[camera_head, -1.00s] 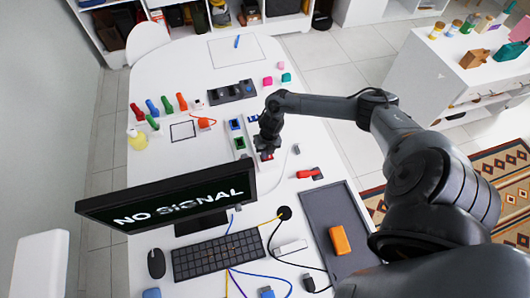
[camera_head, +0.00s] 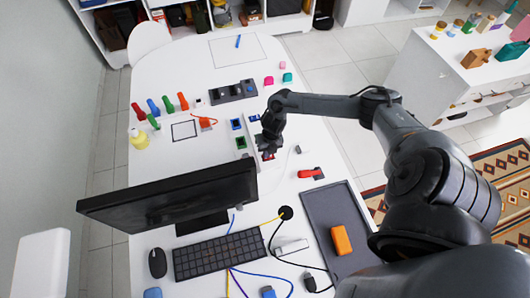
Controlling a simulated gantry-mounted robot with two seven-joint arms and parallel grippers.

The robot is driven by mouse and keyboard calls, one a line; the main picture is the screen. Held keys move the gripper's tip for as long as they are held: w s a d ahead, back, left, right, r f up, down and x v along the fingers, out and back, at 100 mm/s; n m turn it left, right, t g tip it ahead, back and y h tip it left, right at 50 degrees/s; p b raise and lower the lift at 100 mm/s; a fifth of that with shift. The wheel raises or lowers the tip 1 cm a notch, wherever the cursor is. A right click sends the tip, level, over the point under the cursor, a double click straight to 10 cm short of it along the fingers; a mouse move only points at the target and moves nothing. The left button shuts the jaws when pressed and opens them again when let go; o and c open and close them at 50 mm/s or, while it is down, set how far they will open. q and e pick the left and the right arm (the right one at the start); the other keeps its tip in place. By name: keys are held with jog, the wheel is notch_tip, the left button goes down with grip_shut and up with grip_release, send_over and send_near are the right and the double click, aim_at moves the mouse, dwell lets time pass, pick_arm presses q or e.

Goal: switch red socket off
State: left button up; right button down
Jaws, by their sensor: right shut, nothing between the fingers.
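The red socket (camera_head: 268,156) is on the white socket panel (camera_head: 249,146) near the middle of the table, and is mostly hidden under my right gripper. My right gripper (camera_head: 267,149) is shut and empty, pointing down at the red socket. I cannot tell whether its tips touch the socket, and its switch state is too small to see. My left gripper is not in view.
A black monitor (camera_head: 170,197) and keyboard (camera_head: 219,254) stand at the front. A grey tray (camera_head: 320,214) holds an orange box (camera_head: 341,240). A red-handled thing (camera_head: 310,173) lies right of the gripper. Several coloured pegs (camera_head: 167,105) stand at left.

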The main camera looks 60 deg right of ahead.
jog(key=shift+s+d, duration=0.5)
jog(key=shift+s, duration=0.1)
jog(key=shift+w+a, duration=0.1)
jog(key=shift+w, duration=0.05)
jog(key=shift+r, duration=0.1)
jog(key=shift+r+p, duration=0.55)
jog(key=shift+p, duration=0.05)
jog(key=r+p, duration=0.1)
jog(key=r, duration=0.1)
jog(key=r+p, duration=0.1)
jog(key=p, duration=0.1)
jog(key=shift+s+d+r, duration=0.2)
jog(key=shift+r, duration=0.15)
notch_tip(320, 180, up, 9)
jog(key=b, duration=0.2)
jog(key=shift+s+d, duration=0.4)
